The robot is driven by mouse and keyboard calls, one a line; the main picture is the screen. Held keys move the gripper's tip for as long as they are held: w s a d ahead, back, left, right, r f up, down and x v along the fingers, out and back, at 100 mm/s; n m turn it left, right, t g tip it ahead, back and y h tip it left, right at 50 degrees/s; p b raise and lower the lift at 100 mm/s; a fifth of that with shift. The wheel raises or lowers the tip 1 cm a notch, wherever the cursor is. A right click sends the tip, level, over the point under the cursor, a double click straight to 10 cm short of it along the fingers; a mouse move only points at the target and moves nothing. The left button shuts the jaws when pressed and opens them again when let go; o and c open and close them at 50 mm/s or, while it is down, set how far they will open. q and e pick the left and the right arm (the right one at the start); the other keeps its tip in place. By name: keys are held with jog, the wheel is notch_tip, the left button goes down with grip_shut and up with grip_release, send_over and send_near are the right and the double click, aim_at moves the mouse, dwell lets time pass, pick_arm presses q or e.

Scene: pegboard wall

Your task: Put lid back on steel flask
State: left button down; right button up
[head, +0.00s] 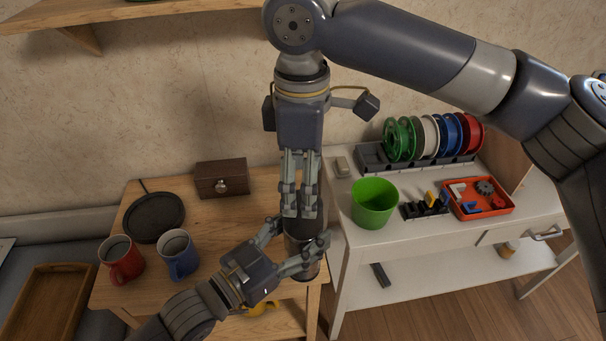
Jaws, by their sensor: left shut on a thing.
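The steel flask (307,269) is a dark cylinder near the right edge of the wooden table, partly hidden by my grippers. My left gripper (299,236) reaches in from the lower left and is shut on the flask, with its fingers around the upper body. My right gripper (300,213) points straight down directly above the flask, its fingers close together. A dark piece at the flask's top, which looks like the lid (304,228), shows just under the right fingertips. I cannot tell whether those fingers grip it or whether it is fully seated.
The wooden table holds a red mug (122,262), a blue mug (179,255), a round black plate (153,217) and a wooden box (222,178). The white table at right holds a green cup (374,203), a spool rack (372,157) and an orange tray (480,210).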

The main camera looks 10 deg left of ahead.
aim_at(303, 241)
jog(key=n, duration=0.2)
jog(key=shift+r+n, duration=0.2)
jog(key=shift+n, duration=0.2)
jog(key=shift+f, duration=4)
jog(key=c, duration=1.1)
jog(key=shift+m, duration=0.3)
jog(key=o, duration=1.2)
jog(key=shift+o, duration=0.2)
